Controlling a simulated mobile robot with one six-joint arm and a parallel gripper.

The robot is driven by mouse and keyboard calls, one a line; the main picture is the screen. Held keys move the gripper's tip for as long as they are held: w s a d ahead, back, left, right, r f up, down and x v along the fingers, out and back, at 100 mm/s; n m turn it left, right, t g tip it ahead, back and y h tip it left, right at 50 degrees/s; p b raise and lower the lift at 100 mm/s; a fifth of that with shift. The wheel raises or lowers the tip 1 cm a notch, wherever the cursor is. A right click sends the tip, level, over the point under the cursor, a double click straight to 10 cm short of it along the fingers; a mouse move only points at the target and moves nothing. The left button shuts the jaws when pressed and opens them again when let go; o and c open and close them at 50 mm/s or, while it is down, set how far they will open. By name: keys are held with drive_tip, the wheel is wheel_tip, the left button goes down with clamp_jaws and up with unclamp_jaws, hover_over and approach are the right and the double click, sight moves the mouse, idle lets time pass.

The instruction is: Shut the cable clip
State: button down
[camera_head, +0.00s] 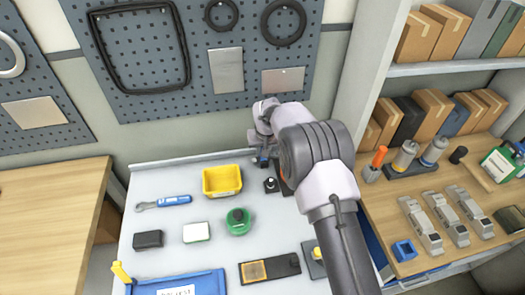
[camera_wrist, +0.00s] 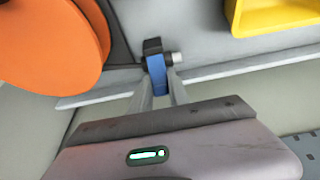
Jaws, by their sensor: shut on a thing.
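The cable clip (camera_wrist: 157,73) shows in the wrist view as a small blue piece with a dark upper part, at the rear edge of the grey bench. A short pale cylinder sticks out on its right, and a thin dark line, perhaps a cable, runs to its left. My gripper (camera_wrist: 160,88) has its two fingers closed on either side of the blue piece. In the head view my gripper (camera_head: 262,158) is at the back of the bench, and my arm hides most of the clip. I cannot tell whether the clip is open or shut.
A large orange disc (camera_wrist: 45,40) stands close on the left in the wrist view. A yellow bin (camera_head: 222,181) stands left of my gripper, near a small black object (camera_head: 271,185). A green round object (camera_head: 238,221) sits farther forward. The pegboard (camera_head: 205,50) rises behind.

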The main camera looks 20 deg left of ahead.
drive_tip(key=shift+t, duration=0.3)
drive_tip(key=c, duration=1.2)
unclamp_jaws()
drive_tip(key=shift+c, duration=0.2)
drive_tip(key=shift+s+r, duration=0.1)
drive_tip(key=shift+r, duration=0.05)
drive_tip(key=p+v, duration=0.2)
drive_tip(key=v, duration=1.5)
drive_tip(key=shift+d+p, duration=0.2)
drive_tip(key=shift+p, duration=0.15)
drive_tip(key=shift+r, duration=0.15)
